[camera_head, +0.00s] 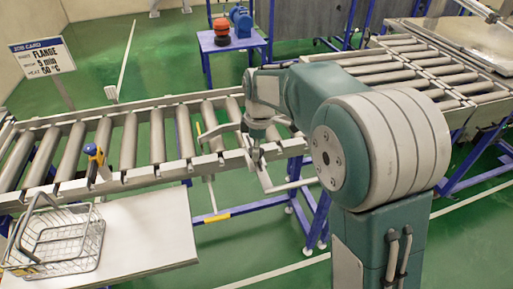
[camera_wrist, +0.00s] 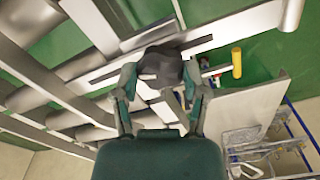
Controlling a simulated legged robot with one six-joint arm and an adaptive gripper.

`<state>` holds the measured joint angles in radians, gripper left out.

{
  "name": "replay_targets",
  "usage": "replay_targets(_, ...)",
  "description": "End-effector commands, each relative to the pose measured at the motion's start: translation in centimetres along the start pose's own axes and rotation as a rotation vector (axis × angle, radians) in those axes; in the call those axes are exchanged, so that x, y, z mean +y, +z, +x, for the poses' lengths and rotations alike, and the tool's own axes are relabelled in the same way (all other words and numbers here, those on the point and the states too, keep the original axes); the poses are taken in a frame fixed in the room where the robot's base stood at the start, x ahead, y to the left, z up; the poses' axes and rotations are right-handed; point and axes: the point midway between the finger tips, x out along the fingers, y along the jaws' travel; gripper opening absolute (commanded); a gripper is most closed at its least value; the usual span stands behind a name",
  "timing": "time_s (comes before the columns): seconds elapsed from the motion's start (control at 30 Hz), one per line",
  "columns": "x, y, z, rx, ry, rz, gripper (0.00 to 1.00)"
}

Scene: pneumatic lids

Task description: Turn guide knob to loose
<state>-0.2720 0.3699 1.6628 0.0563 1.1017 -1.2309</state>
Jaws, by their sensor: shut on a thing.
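The guide knob (camera_wrist: 160,64) is a dark grey, rounded knob in the wrist view. It sits by the side rail of the roller conveyor. My gripper (camera_wrist: 158,80) has its two fingers on either side of the knob and is shut on it. In the head view my gripper (camera_head: 254,150) is at the near rail of the conveyor, right of the middle rollers. There the knob is too small and covered to make out. Its turned position cannot be read in either view.
The roller conveyor (camera_head: 128,140) crosses the head view. A wire basket (camera_head: 62,240) is on a pale table (camera_head: 150,235) at front left.

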Motion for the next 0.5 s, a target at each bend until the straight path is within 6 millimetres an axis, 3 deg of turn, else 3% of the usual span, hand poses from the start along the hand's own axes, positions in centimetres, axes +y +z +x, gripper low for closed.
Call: replay_targets(0.5,0.24,-0.17,-0.17,0.006,0.009,-0.033,0.09)
